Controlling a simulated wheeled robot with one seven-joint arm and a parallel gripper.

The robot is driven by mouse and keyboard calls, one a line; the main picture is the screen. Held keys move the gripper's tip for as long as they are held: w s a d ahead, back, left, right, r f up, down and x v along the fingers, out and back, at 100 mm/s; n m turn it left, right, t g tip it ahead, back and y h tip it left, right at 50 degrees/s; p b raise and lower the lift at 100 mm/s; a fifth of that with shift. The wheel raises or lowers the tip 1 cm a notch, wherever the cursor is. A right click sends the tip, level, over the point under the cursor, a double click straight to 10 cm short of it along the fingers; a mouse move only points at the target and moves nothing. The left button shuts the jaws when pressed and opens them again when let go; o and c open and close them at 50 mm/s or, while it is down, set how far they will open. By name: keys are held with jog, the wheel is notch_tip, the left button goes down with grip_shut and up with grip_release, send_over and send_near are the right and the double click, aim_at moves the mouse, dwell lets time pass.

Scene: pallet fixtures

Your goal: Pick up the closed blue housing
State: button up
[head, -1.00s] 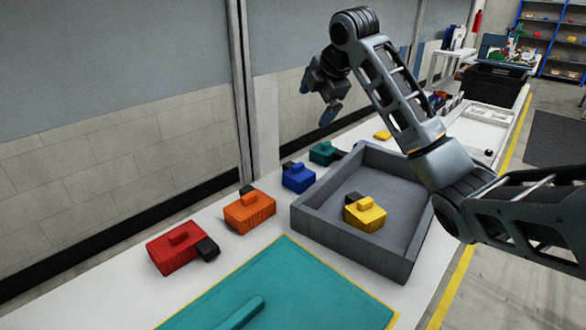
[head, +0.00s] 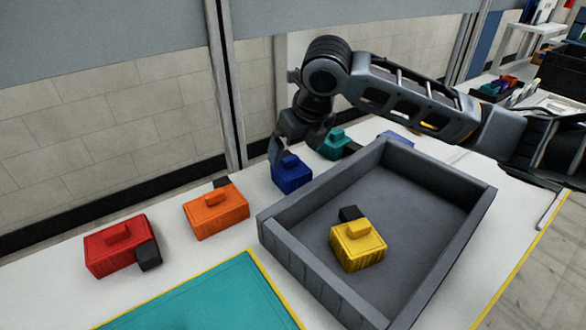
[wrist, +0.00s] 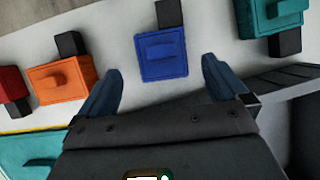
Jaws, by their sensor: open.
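The blue housing (head: 291,174) stands on the white table between the orange and teal housings, left of the grey tray's far corner. It has a raised bar on its top, which looks closed. In the wrist view the blue housing (wrist: 162,56) lies ahead of and between my fingertips, with a black block (wrist: 170,14) against its far side. My gripper (head: 298,150) is just above and behind it in the head view. In the wrist view my gripper (wrist: 160,80) is open and empty, with a finger to either side of the housing's near edge. Neither finger visibly touches it.
An orange housing (head: 217,213) and a red one (head: 115,247) stand to the left, a teal one (head: 334,143) to the right. The grey tray (head: 310,275) holds a yellow housing (head: 357,247). A teal mat (head: 215,300) lies in front.

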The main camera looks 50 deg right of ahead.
aim_at(291, 159)
jog(key=shift+p+x, duration=0.45)
jog(key=shift+x, duration=3.15)
jog(key=shift+w+r, duration=0.1)
jog(key=shift+w, duration=0.05)
jog(key=shift+c, duration=0.5)
jog(key=c, duration=1)
jog(key=shift+o, duration=0.2)
